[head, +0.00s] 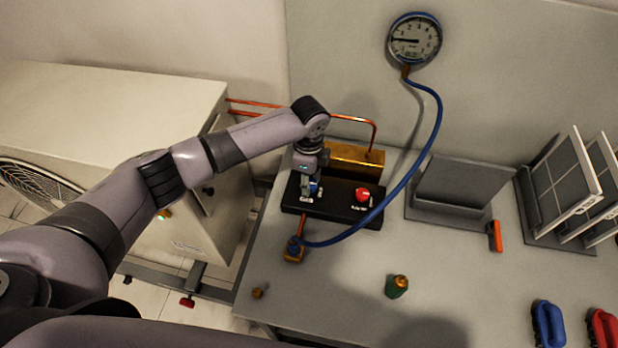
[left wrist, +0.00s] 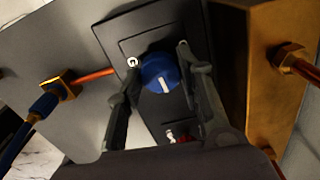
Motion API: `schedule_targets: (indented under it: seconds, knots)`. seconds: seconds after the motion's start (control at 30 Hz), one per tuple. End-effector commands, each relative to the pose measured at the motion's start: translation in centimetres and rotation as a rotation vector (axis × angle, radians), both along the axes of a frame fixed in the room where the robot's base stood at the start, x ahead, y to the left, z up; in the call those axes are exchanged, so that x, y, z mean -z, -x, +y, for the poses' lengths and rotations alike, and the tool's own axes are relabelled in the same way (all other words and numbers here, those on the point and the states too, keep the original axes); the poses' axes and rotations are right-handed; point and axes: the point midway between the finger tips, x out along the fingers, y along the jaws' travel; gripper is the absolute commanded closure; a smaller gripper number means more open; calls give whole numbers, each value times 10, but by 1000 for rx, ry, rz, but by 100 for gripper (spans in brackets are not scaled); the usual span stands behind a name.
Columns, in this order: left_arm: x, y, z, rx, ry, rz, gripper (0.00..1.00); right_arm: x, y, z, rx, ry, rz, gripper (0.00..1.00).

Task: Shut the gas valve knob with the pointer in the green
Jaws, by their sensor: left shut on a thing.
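My left gripper (head: 310,188) reaches down over the left part of the black valve block (head: 336,207). In the left wrist view its two fingers (left wrist: 158,64) are shut on the blue knob (left wrist: 163,72), one finger on each side. The knob's white mark points toward the bottom of that view. In the head view the blue knob (head: 314,188) is mostly hidden by the gripper. A red knob (head: 362,195) sits on the block's right part. The round gauge (head: 414,42) hangs on the back panel, its dark pointer lying toward the left; no green zone is discernible. My right gripper is out of view.
A blue hose (head: 428,150) loops from the gauge to a brass fitting (head: 293,250). A brass block (head: 356,160) stands behind the valve block. A green-and-brass piece (head: 397,286) and small brass cap (head: 257,293) stand on the front bench. Grey panels (head: 570,185) stand right.

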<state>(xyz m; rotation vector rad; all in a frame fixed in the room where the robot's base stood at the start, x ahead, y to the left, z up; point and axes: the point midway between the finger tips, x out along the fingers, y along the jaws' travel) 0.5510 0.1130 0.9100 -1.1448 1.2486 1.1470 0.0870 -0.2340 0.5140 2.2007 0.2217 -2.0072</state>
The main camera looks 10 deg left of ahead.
Motion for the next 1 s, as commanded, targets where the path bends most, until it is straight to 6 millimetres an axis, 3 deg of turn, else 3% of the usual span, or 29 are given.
schedule_targets:
  seconds: [0.73, 0.77, 1.0]
  knots:
    - [-1, -1, -1, 84, 1, -4, 94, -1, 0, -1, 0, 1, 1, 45]
    - [-1, -1, -1, 84, 1, -4, 64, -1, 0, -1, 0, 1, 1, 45]
    - [-1, -1, 0, 84, 1, -2, 48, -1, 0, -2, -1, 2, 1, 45]
